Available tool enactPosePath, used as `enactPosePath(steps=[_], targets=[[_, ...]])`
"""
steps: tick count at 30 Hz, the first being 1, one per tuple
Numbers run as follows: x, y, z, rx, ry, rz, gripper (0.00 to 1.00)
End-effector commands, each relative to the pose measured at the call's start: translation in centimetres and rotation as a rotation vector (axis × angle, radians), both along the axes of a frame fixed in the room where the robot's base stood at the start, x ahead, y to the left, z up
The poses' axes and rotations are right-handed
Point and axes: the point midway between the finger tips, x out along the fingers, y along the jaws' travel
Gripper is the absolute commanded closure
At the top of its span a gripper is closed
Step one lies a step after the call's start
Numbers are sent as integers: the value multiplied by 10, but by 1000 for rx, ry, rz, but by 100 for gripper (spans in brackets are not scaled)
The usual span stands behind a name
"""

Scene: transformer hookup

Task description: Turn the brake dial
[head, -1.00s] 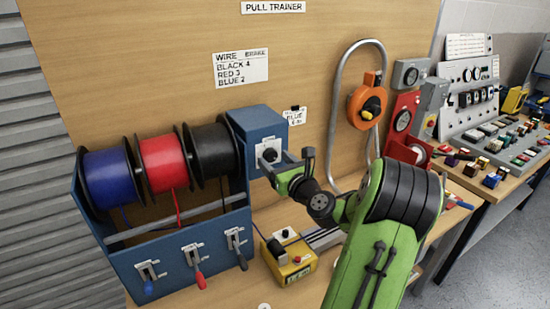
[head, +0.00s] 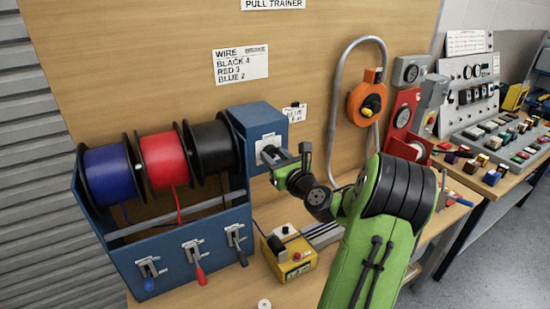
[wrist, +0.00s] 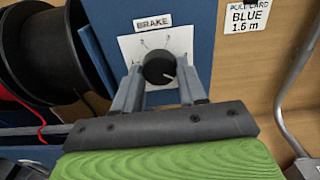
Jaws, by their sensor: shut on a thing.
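The brake dial (wrist: 159,69) is a round black knob with a white pointer mark, on a white plate (wrist: 183,42) labelled BRAKE on the blue stand's side box (head: 258,117). In the wrist view the pointer aims to the lower right. My gripper (wrist: 160,78) is shut on the dial, with one grey finger on each side of it. In the head view my gripper (head: 272,153) reaches the box from the right and mostly hides the dial. A wall card (head: 241,65) lists black 4, red 3, blue 2. A pull card (wrist: 245,16) reads BLUE 1.6 m.
Blue (head: 108,174), red (head: 163,158) and black (head: 211,147) wire spools hang left of the box, with levers below. A yellow box (head: 287,254) sits on the bench below my arm. An orange device (head: 367,100) and a grey hose loop are on the board to the right.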

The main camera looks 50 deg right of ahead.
Motion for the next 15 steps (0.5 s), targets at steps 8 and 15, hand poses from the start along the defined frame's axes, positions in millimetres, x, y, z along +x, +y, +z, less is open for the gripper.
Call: enactPosePath(steps=[8,15], targets=[[0,0,-1,-153,49,0,90],[0,-1,-1,-365,115,0,90]])
